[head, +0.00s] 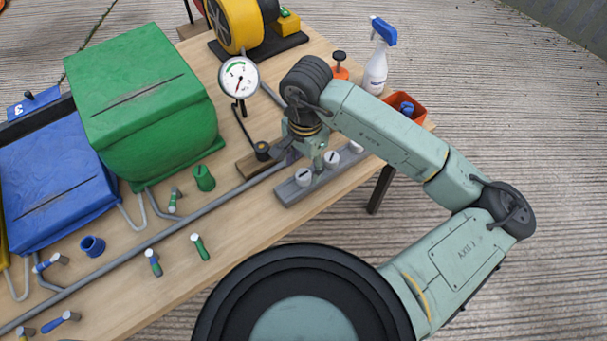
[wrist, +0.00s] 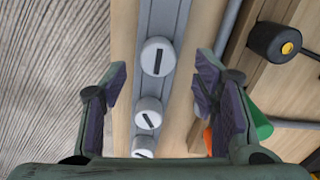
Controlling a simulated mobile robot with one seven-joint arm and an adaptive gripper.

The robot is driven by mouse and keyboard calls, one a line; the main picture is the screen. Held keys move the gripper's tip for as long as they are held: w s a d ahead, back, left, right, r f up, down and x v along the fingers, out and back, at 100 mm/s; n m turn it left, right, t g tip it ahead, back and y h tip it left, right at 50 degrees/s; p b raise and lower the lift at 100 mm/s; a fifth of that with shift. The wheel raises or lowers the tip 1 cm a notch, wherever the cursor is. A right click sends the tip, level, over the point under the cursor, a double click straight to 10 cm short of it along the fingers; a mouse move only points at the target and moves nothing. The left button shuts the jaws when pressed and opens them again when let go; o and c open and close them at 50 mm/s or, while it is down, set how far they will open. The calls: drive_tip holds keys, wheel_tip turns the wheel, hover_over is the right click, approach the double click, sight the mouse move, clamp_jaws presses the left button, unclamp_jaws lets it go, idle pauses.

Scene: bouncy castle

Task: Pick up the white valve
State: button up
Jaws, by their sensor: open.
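Three round white valve caps with dark slots sit in a row on a grey rail (head: 285,192). In the head view they are the left cap (head: 303,177), the middle cap (head: 331,160) and the right cap (head: 356,147), partly hidden by my arm. In the wrist view the upper cap (wrist: 158,56) lies between the finger lines, with a second cap (wrist: 148,113) and a third cap (wrist: 143,153) below it, the third partly cut off by my gripper body. My gripper (wrist: 162,75) is open and empty above the rail, pointing down; it also shows in the head view (head: 308,158).
A dial gauge (head: 239,77) and a black knob on a wooden block (head: 262,151) stand close to my gripper. A green box (head: 140,100), a spray bottle (head: 376,68) and an orange-red bin (head: 417,103) are around it. A grey pipe (head: 200,223) crosses the table.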

sight(303, 174)
drive_tip(key=shift+s+a+f+p, duration=0.15)
drive_tip(key=shift+f+p, duration=0.25)
drive_tip(key=shift+f, duration=1.35)
drive_tip(key=shift+c, duration=0.5)
drive_tip(key=c, duration=1.1)
drive_tip(key=shift+o, duration=0.2)
drive_tip(key=shift+r, duration=0.15)
